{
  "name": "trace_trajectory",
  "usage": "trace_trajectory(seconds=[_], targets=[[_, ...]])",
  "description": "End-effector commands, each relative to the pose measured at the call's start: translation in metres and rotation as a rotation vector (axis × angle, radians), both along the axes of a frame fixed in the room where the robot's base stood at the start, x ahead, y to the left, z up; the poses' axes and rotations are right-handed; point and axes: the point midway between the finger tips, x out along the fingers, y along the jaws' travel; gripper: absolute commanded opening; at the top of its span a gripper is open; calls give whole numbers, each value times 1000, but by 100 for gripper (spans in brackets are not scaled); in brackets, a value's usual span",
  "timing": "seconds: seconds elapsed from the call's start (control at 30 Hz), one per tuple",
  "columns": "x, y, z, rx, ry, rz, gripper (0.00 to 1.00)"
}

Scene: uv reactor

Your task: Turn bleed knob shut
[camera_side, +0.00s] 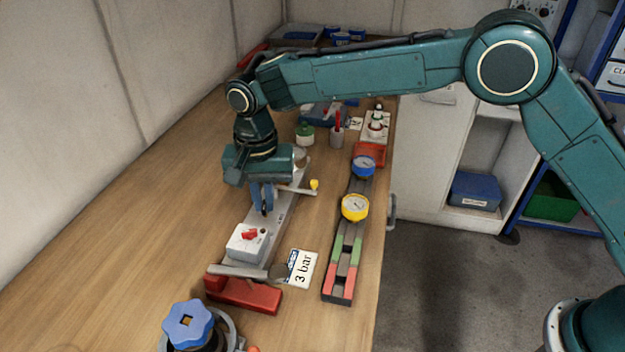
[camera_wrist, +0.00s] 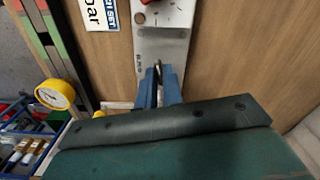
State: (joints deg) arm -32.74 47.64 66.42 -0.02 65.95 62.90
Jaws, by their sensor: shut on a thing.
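My gripper (camera_side: 263,208) points down over the long grey metal plate (camera_side: 283,213) on the wooden bench. Its blue fingers are shut on the bleed knob, which is mostly hidden between them in the side view. In the wrist view the fingers (camera_wrist: 159,84) close around a small dark upright part of the knob (camera_wrist: 158,70). Printed lettering shows on the plate beside it, too small to read surely. How far the knob is turned cannot be told.
A grey box with a red switch (camera_side: 249,234) stands just in front of my gripper. A yellow-tipped lever (camera_side: 314,185) is behind it to the right. A yellow gauge (camera_side: 355,207), a blue gauge (camera_side: 363,166) and a "3 bar" card (camera_side: 302,268) lie right. A blue handwheel (camera_side: 188,325) stands near front.

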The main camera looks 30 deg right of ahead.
Motion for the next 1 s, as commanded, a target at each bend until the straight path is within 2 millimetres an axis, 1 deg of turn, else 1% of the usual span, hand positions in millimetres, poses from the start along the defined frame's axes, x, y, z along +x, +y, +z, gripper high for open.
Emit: trace_trajectory(seconds=[0.2,0.4,0.6,0.93,0.97,1.0], targets=[[1,0,1,2,-3,-158,0],[1,0,1,2,-3,-244,0],[1,0,1,2,-3,-276,0],[1,0,1,2,-3,-279,0],[1,0,1,2,-3,-279,10],[1,0,1,2,-3,-279,18]])
